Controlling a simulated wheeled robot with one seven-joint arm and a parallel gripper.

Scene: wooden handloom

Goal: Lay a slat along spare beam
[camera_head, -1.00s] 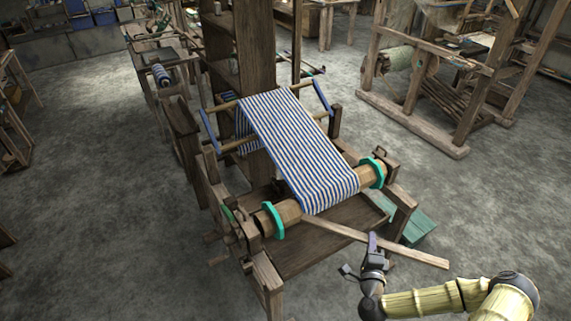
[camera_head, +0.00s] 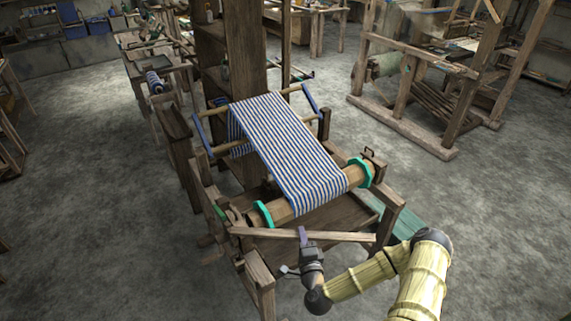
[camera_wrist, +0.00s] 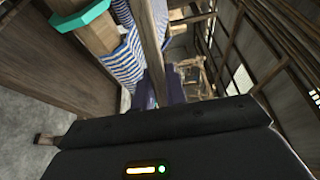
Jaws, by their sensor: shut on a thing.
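A long, thin wooden slat (camera_head: 345,237) is held crosswise in my gripper (camera_head: 303,234), gripped near its middle. In the wrist view the slat (camera_wrist: 152,45) runs up between the purple fingers (camera_wrist: 165,88). A round wooden beam (camera_head: 283,212) with a teal ring near each end lies across the front of the loom, with blue-and-white striped cloth (camera_head: 290,150) passing over it. The slat is on the near side of this beam and looks apart from it; its height is hard to tell. I cannot tell whether this is the spare beam.
The loom's dark wooden frame (camera_head: 262,275) and side posts stand close around my gripper. A teal box (camera_head: 408,222) is on the floor at the loom's right. Another loom (camera_head: 425,85) stands at the back right. Open floor lies left and right of the loom.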

